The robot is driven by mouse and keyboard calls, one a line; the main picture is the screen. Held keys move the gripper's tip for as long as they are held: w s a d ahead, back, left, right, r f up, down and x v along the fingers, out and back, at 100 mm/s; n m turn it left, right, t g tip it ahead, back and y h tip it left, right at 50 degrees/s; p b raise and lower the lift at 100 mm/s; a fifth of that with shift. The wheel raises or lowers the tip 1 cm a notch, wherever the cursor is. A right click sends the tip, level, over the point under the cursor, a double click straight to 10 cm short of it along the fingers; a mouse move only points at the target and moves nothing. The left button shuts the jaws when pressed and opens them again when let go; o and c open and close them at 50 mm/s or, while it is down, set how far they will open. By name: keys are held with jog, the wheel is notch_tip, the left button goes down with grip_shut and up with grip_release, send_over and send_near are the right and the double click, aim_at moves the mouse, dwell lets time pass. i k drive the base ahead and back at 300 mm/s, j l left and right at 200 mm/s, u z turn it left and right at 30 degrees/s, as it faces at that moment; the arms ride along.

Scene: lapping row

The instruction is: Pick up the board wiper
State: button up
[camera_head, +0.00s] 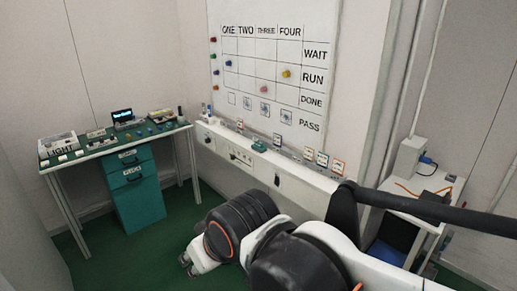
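A small teal object that looks like the board wiper (259,146) sits on the white ledge (228,146) below the whiteboard. It is too small to make out in detail. My gripper (186,264) shows only in part at the lower middle, at the end of my black and white arm. It is low over the green floor, in front of the ledge and well apart from the teal object. Whether its fingers are open or shut is not clear.
The whiteboard (260,72) carries a grid, words and coloured magnets. Several small cards stand along the ledge. A desk (86,152) with teal drawers (135,190) and small items stands at left. A white side table (400,205) with a box and cables stands at right.

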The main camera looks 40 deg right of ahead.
aim_at(257, 146)
jog(key=z, duration=1.65)
jog(key=i+u, duration=0.2)
jog(key=u, duration=0.2)
jog(key=i+l+u, duration=0.15)
jog(key=u, duration=0.3)
jog(key=i+l+u, duration=0.15)
jog(key=u, duration=0.25)
jog(key=i+l, duration=0.15)
jog(key=l, duration=0.15)
jog(key=i+l+u, duration=0.15)
jog(key=i+l, duration=0.2)
jog(key=l, duration=0.3)
jog(key=i+l+u, duration=0.1)
jog(key=l, duration=0.2)
jog(key=i+l+u, duration=0.1)
jog(key=l, duration=0.25)
jog(key=i, duration=0.1)
